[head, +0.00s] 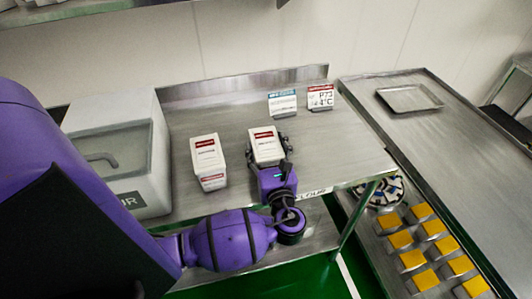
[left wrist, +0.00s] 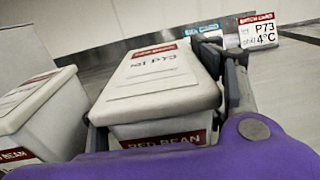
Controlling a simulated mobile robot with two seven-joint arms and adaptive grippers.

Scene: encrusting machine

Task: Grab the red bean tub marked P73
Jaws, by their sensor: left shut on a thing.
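The red bean tub marked P73 (left wrist: 155,80) is a white lidded box with red labels; its front reads RED BEAN in the left wrist view. It also shows in the head view (head: 265,146), upright on the steel table (head: 235,135). My left gripper (head: 268,150) is shut on this tub, with a finger along each side. A second white tub (head: 207,160) with red labels stands apart to its left, and also shows in the left wrist view (left wrist: 35,105). My right gripper is not in view.
A red-topped card (head: 320,97) reading P73 4°C and a blue-topped card (head: 282,103) stand behind the tubs. A large grey-white bin (head: 118,150) stands at the left.

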